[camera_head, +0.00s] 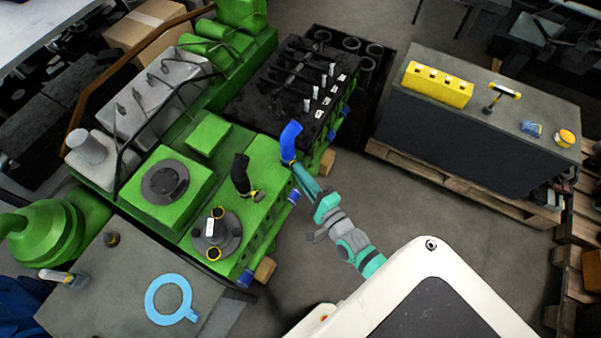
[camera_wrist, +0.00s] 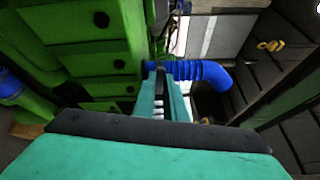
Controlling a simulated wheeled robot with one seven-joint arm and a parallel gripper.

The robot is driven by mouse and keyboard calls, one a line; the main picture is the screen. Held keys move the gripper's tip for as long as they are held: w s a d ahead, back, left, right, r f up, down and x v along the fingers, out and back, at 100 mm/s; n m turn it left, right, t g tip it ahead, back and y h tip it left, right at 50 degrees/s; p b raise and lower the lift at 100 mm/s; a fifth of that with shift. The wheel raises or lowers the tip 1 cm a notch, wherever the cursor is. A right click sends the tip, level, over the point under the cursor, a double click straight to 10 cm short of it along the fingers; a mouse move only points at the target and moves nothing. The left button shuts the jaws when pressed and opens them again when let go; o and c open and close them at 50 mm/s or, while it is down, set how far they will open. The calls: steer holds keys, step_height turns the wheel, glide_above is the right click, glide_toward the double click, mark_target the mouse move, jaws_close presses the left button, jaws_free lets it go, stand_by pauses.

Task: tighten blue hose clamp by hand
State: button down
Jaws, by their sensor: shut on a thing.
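The blue hose (camera_head: 290,141) is a bent elbow standing up at the right edge of the green engine (camera_head: 262,153). In the wrist view the blue hose (camera_wrist: 200,71) runs across beyond the fingertips and bends down at the right. My gripper (camera_head: 294,166) reaches from the lower right to the hose's lower end. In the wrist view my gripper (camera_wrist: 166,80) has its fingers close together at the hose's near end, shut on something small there. The fingers hide most of it, and the clamp itself cannot be made out clearly.
A black hose (camera_head: 241,174) stands on the engine to the left. A dark engine block (camera_head: 298,88) lies behind. A grey-topped bench (camera_head: 470,110) on a pallet holds a yellow box (camera_head: 437,84) at the right. The floor between is clear.

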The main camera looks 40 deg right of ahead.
steer(key=m, duration=0.7)
steer(key=shift+s+d+m, duration=0.1)
steer(key=shift+d+m, duration=0.05)
steer(key=shift+m, duration=0.15)
stand_by(0.5)
steer(key=c, duration=2)
jaws_free()
steer(key=shift+c, duration=0.2)
steer(key=shift+s, duration=0.15)
